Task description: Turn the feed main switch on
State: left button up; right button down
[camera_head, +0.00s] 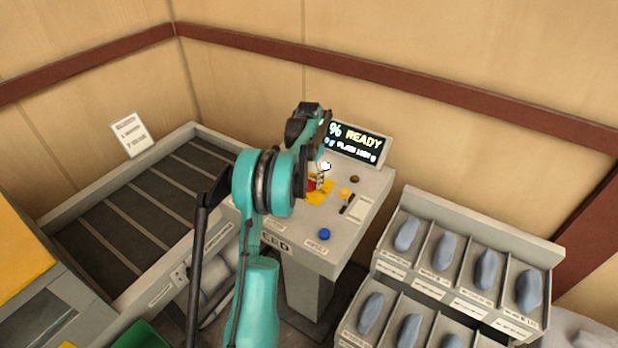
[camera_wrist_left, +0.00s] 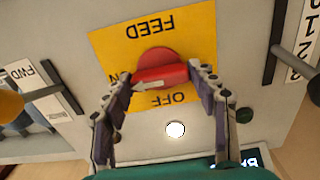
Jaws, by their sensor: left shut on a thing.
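The feed main switch is a red rotary knob (camera_wrist_left: 160,72) on a yellow plate (camera_wrist_left: 196,24) marked FEED, ON and OFF. In the left wrist view the lettering is upside down. The knob's white arrow points left, toward the partly hidden ON mark; OFF lies below it. My left gripper (camera_wrist_left: 160,80) has its two fingers on either side of the knob and is shut on it. In the head view my left gripper (camera_head: 319,180) reaches down to the console (camera_head: 345,235), covering much of the plate and switch. My right gripper is not in view.
A lit white lamp (camera_wrist_left: 175,130) sits close to the plate. The console also has a yellow knob (camera_head: 345,193), a blue button (camera_head: 324,234) and a display (camera_head: 355,143) reading READY. A rack (camera_head: 480,225) of grey-blue pieces stands right, a slatted conveyor (camera_head: 150,205) left.

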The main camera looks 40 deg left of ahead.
aim_at(309, 178)
pick_arm(q)
jog(key=o, duration=1.1)
jog(key=shift+o, duration=0.2)
notch_tip(309, 178, up, 12)
